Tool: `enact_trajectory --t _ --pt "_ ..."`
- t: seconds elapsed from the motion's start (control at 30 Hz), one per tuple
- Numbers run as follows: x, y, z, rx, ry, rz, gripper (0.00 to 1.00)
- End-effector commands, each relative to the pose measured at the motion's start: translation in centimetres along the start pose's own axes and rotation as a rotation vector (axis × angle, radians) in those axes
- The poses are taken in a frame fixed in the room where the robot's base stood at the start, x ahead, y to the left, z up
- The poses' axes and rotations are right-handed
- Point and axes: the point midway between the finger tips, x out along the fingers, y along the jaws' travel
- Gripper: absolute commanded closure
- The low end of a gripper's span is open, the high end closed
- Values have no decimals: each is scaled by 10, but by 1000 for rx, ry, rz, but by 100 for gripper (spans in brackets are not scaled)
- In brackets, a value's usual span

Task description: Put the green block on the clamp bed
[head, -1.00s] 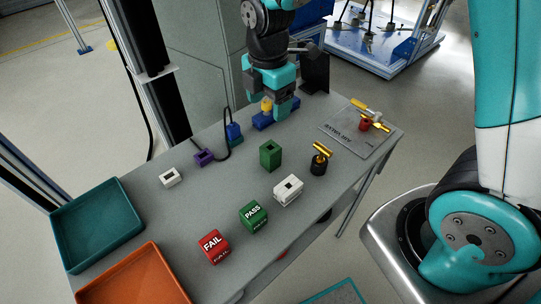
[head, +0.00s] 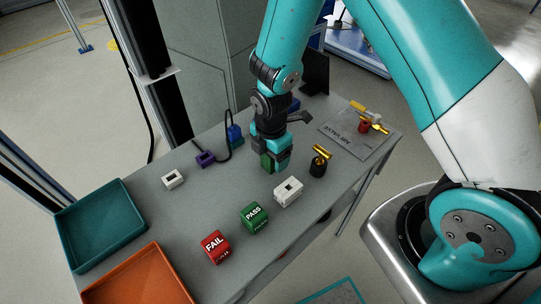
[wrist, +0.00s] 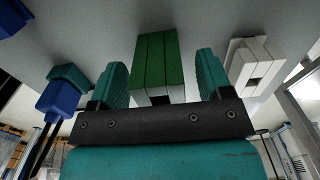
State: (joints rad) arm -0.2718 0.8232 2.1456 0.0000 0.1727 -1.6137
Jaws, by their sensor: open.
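The green block (head: 265,161) stands on the grey table, mostly hidden by my gripper in the head view. In the wrist view the green block (wrist: 158,62) lies between the two teal fingers, with a gap on each side. My gripper (head: 275,165) is open, pointing down at the block and not shut on it. A blue fixture (head: 294,104) shows partly behind my arm; I cannot tell whether it is the clamp bed.
A white block (head: 288,192) and a black part with a yellow handle (head: 319,163) stand close by on the right. The PASS cube (head: 253,216) and FAIL cube (head: 215,246) are in front. A blue part (head: 235,134) with a black cable stands on the left.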

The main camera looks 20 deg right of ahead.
Motion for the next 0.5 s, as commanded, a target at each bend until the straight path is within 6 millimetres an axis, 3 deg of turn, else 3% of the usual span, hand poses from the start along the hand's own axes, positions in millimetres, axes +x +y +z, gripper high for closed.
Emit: enact_trajectory --t 0.3,0.5 --pt "7 0 0 0 0 1 30" --pt "7 0 0 0 0 1 76"
